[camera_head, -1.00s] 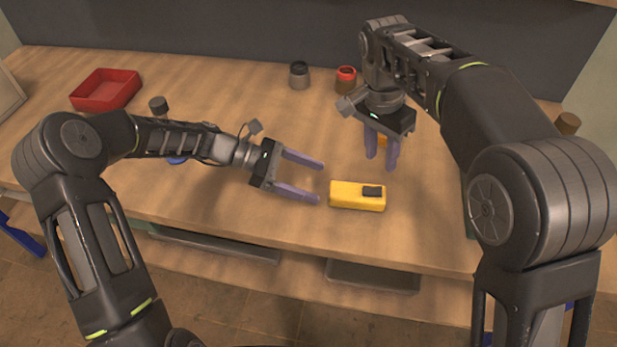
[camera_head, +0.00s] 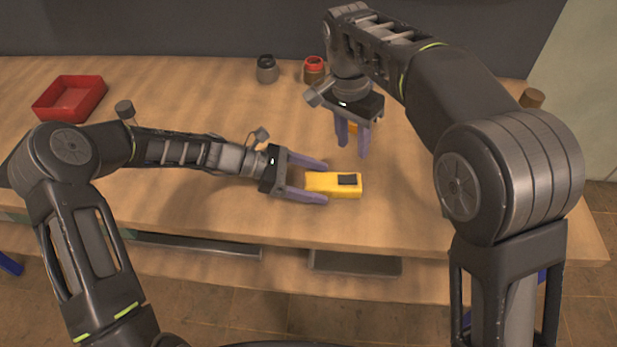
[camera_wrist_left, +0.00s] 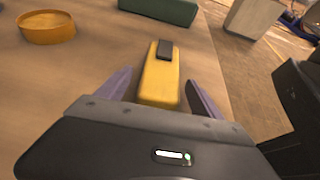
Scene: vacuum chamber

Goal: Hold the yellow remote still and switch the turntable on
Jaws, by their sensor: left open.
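The yellow remote (camera_head: 333,186) lies flat near the table's front edge, with a dark button (camera_head: 349,179) toward its right end. My left gripper (camera_head: 323,182) is open, its purple fingers on either side of the remote's left end. In the left wrist view the remote (camera_wrist_left: 160,82) lies between the spread fingers (camera_wrist_left: 160,90), with gaps at both sides.
A red tray (camera_head: 52,116) stands at the far left. A grey jar (camera_head: 266,70) and a red-topped jar (camera_head: 313,70) stand at the back. A brown cylinder (camera_head: 532,98) is at the right. A dark green box (camera_wrist_left: 160,10) lies beyond the remote in the wrist view.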

